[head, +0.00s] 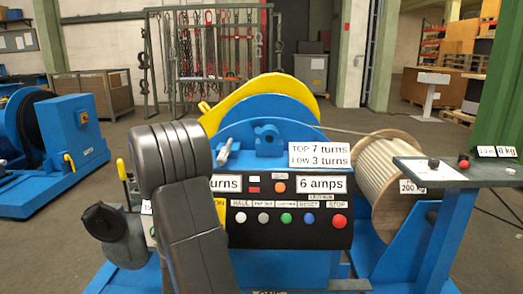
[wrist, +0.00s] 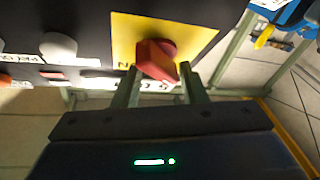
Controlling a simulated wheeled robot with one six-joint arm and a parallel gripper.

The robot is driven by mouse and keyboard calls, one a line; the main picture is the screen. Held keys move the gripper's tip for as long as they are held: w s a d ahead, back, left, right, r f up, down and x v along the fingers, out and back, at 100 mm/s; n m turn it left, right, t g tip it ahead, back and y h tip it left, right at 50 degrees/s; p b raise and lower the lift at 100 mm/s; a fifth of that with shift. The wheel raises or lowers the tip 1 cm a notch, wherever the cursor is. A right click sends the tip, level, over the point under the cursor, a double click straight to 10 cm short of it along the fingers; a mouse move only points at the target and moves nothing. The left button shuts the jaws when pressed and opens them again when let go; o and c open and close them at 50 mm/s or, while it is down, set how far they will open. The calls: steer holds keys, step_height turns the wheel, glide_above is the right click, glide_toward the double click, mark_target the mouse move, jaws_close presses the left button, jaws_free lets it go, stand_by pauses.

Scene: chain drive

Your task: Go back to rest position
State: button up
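In the wrist view my gripper (wrist: 160,82) has its two fingers apart. Nothing shows held between them. A red switch knob (wrist: 156,58) on a yellow plate (wrist: 125,32) lies just beyond the fingertips; I cannot tell if they touch it. In the head view my dark arm (head: 185,205) stands in front of the left part of the black control panel (head: 290,236) and hides my gripper. A bit of the yellow plate (head: 221,211) shows beside the arm.
The panel carries several coloured buttons, with a red one (head: 339,222) at right. A cable drum (head: 390,170) and a side stand (head: 450,177) are to the right. A blue machine (head: 75,130) stands at left. Open floor (head: 130,115) lies between it and the panel.

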steer(key=shift+a+m+h+p, duration=0.1)
steer(key=shift+m+h+p, duration=0.45)
steer(key=shift+m+h, duration=1)
steer(key=shift+m+t+y, duration=0.3)
steer(key=shift+m+y, duration=0.05)
